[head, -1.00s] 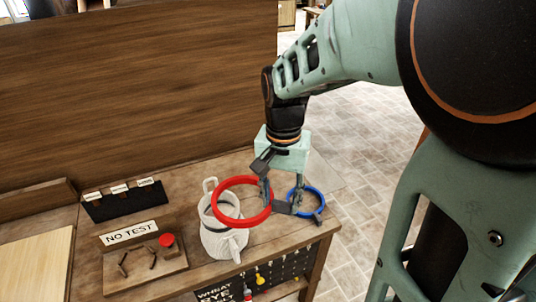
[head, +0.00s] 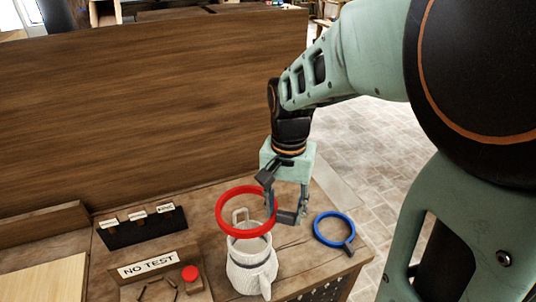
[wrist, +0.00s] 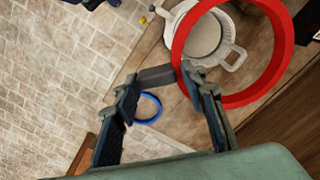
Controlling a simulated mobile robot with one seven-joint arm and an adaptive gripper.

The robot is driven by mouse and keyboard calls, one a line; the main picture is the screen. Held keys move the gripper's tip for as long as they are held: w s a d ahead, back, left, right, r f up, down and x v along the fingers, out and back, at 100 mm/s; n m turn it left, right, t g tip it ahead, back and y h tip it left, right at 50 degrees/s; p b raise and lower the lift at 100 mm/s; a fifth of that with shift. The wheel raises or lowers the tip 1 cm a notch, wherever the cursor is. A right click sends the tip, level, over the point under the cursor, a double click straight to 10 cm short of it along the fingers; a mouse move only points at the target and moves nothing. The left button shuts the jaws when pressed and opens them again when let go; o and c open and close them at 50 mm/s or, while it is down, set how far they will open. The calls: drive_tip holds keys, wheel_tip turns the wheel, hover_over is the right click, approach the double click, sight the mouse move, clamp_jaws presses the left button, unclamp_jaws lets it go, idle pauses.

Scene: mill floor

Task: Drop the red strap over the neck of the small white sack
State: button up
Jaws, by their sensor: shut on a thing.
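The red strap (head: 219,217) is a stiff ring with a short dark tab. My gripper (head: 288,216) is shut on the tab, and the ring sticks out to its left. The small white sack (head: 249,275) stands upright on the bench, with a loop on either side of its neck. In the head view the ring overlaps the top of the neck. In the wrist view the red strap (wrist: 284,40) frames part of the white sack (wrist: 231,58), off-centre to the right. The ring looks raised above the sack, not around it; the exact height is unclear.
A blue ring (head: 317,229) with a dark tab lies on the bench right of the sack. A NO TEST sign (head: 150,263), a red button (head: 190,273) and a dark label rack (head: 142,231) stand left. A tall wooden panel (head: 140,110) rises behind.

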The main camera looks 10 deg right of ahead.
sight(284, 221)
drive_tip(key=shift+f+b, duration=1.45)
drive_tip(key=shift+f, duration=0.45)
drive_tip(key=shift+f, duration=0.15)
wheel_tip(284, 221, down, 8)
drive_tip(key=b, duration=0.5)
drive_tip(key=shift+r+b, duration=0.2)
drive_tip(key=shift+b, duration=0.2)
drive_tip(key=shift+s+d+f+b, duration=0.1)
drive_tip(key=shift+s+f+b, duration=0.2)
drive_tip(key=shift+f+b, duration=0.3)
drive_tip(key=shift+s+d+f+b, duration=0.1)
drive_tip(key=shift+s+f+b, duration=0.2)
drive_tip(key=shift+f+b, duration=0.25)
drive_tip(key=shift+w+a+f, duration=0.1)
drive_tip(key=shift+w+f, duration=0.45)
drive_tip(key=shift+f, duration=0.25)
drive_tip(key=c, duration=0.3)
drive_tip(key=shift+s+f+b, duration=0.1)
drive_tip(key=shift+s+b, duration=0.1)
drive_tip(key=shift+b, duration=0.2)
drive_tip(key=shift+w+f, duration=0.1)
drive_tip(key=shift+f, duration=0.3)
drive_tip(key=shift+r, duration=0.15)
drive_tip(key=o, duration=2.2)
